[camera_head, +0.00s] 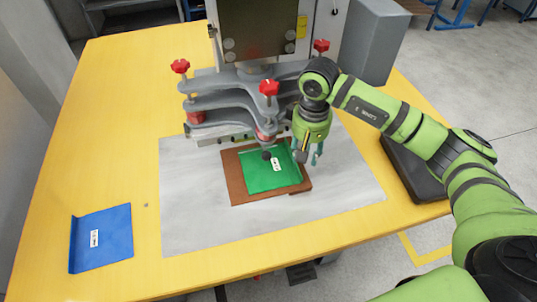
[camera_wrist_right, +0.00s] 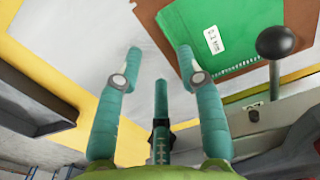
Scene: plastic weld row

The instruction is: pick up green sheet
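The green sheet (camera_head: 256,172) lies on a brown board (camera_head: 239,190) in front of the machine, with a small white label on it. In the right wrist view the green sheet (camera_wrist_right: 245,25) is at the upper right, with its label showing. My right gripper (camera_head: 309,155) hangs just right of the green sheet in the head view. Its fingers (camera_wrist_right: 160,62) are spread apart with nothing between them, and they are apart from the sheet, though the right-hand finger overlaps its edge in the wrist view. A machine knob covers a bit of the sheet. My left gripper is not in view.
A grey machine with red knobs (camera_head: 269,88) stands behind and partly over the board. A blue sheet (camera_head: 102,240) lies at the left of the yellow table (camera_head: 60,170). A dark tray (camera_head: 408,165) lies at the right. The grey mat (camera_head: 200,232) is clear in front.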

